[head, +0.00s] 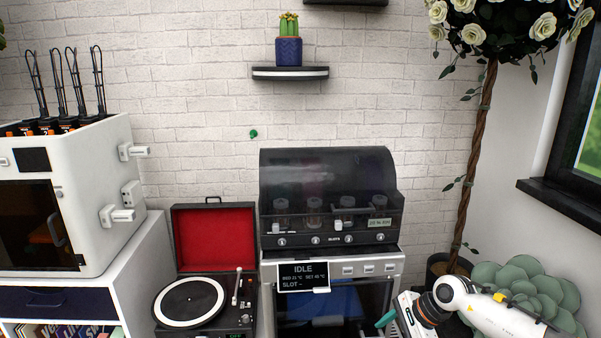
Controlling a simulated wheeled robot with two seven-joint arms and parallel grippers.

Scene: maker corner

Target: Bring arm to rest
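My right arm comes in at the lower right, white with a black and copper-coloured wrist. My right gripper (392,319) is at the bottom edge, in front of the right side of the machine with the IDLE display. A small teal piece shows at its tip; I cannot tell whether it is a fingertip or a held thing. The finger gap is not clear. My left gripper and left arm are not in view.
The machine (328,243) has a smoked lid and an IDLE display (303,276). An open turntable (190,302) stands left of it, then a white printer (92,200) on a cabinet. A potted tree (480,150) and a grey-green plant (525,280) are at right. A shelf (290,73) holds a cactus (289,50).

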